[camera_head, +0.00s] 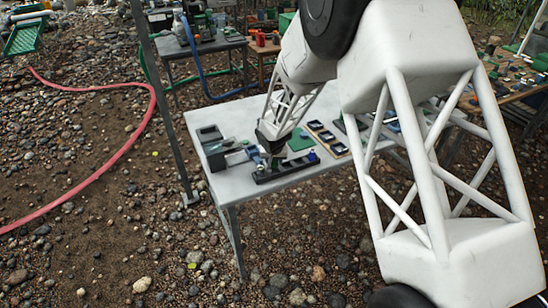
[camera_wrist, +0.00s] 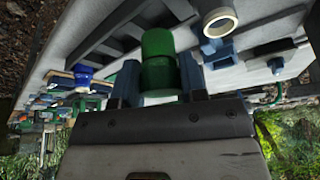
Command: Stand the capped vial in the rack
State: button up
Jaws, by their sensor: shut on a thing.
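In the wrist view, my gripper (camera_wrist: 158,80) is shut on a green cylinder, which I take to be the capped vial (camera_wrist: 157,62), held between its two blue-grey fingers. A long dark rack (camera_wrist: 105,45) with open slots lies beside it at the upper left. I cannot tell whether the vial's end touches the rack. In the head view, my gripper (camera_head: 270,150) is low over the table, close above the dark rack (camera_head: 286,173). The vial is too small to make out clearly there. A blue-topped item (camera_wrist: 85,71) is at the rack's far end.
The grey table (camera_head: 228,186) bears a black box (camera_head: 211,139) at the left, a green mat (camera_head: 301,140) and dark trays (camera_head: 328,138) behind the rack. A pale ring (camera_wrist: 220,22) on a blue holder is right of the vial. The table's front left corner is clear.

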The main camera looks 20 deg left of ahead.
jog(key=shift+f, duration=1.8)
dwell(2.1)
jog(key=o, duration=1)
jog(key=shift+r, duration=0.1)
jog(key=shift+r, duration=3.65)
jog(key=shift+d+r, duration=0.1)
